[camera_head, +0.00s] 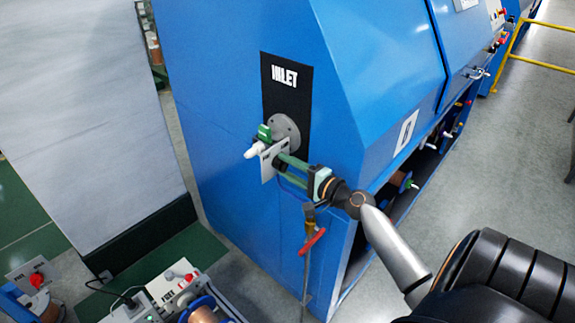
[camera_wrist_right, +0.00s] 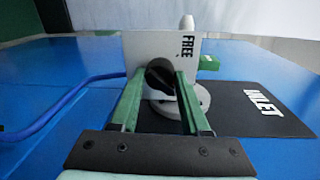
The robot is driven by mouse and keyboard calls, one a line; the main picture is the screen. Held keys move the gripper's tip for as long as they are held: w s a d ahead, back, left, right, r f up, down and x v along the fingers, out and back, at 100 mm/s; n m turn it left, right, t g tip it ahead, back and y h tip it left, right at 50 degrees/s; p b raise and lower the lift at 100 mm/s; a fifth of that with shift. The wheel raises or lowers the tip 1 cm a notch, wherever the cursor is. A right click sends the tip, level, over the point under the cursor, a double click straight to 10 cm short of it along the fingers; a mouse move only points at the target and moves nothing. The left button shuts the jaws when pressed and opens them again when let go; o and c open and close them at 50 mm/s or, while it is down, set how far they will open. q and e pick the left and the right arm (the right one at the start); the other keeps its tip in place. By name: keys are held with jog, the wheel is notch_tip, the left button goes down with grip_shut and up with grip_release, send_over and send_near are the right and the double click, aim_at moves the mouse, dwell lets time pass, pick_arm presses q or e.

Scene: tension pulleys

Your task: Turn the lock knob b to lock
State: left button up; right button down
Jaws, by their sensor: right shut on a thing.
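The lock knob (camera_wrist_right: 160,74) is black and sits in front of a white plate (camera_wrist_right: 142,46) marked FREE, on the blue machine's inlet. My right gripper (camera_head: 281,165) reaches it from the right in the head view, with its two green fingers shut on the knob's sides. In the right wrist view the knob shows between the fingertips. The plate also shows in the head view (camera_head: 267,163), in front of a grey round flange (camera_head: 287,128). A white tip (camera_head: 253,152) and a green block (camera_head: 264,132) are beside it. My left gripper is out of view.
The blue machine (camera_head: 220,70) carries a black INLET panel (camera_head: 299,98). A red-handled valve (camera_head: 312,241) hangs below my right gripper. A blue hose (camera_wrist_right: 50,115) runs near the fingers. Control boxes with red buttons (camera_head: 187,277) stand at lower left.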

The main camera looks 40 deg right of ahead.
jog(key=shift+d+m, duration=0.1)
jog(key=shift+m, duration=0.5)
jog(key=shift+c, duration=2)
grip_release()
jog(key=s+d+b, duration=0.1)
jog(key=s+b, duration=0.1)
jog(key=s, duration=1)
jog(key=shift+s+r, duration=0.25)
jog(key=shift+r, duration=0.15)
jog(key=shift+f, duration=0.1)
